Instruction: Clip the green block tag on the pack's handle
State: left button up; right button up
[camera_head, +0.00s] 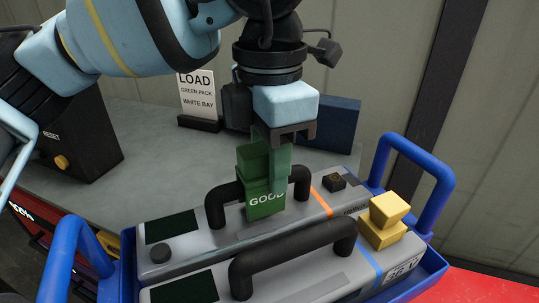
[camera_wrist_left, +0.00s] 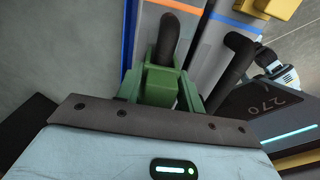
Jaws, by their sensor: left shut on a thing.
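The green block tag (camera_head: 262,196), marked GOOD, sits at the black handle (camera_head: 215,206) of the rear grey pack (camera_head: 193,237), the one with an orange stripe. My left gripper (camera_head: 281,160) points down from above and is shut on the tag. In the left wrist view the tag (camera_wrist_left: 160,88) lies between the fingers, against the end of the black handle (camera_wrist_left: 169,38). The tag hides part of the handle, so I cannot tell whether it is fully seated. My right gripper is not in view.
A front pack with a blue stripe and black handle (camera_head: 290,254) lies beside it in a blue-handled carrier (camera_head: 433,172). A yellow block (camera_head: 384,237) is at the packs' right end. Behind are a LOAD sign (camera_head: 197,95), a dark blue box (camera_head: 337,125) and grey bench space (camera_head: 150,135).

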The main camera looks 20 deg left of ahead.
pick_arm(q)
jog(key=shift+f, duration=0.25)
jog(key=o, duration=1.1)
jog(key=shift+c, duration=0.2)
jog(key=shift+r, duration=0.1)
notch_tip(320, 180, up, 8)
jog(key=shift+f, duration=0.2)
jog(key=shift+r+p, duration=1.7)
jog(key=shift+r, duration=0.15)
jog(key=shift+r+p, duration=0.9)
jog(key=shift+r, duration=0.25)
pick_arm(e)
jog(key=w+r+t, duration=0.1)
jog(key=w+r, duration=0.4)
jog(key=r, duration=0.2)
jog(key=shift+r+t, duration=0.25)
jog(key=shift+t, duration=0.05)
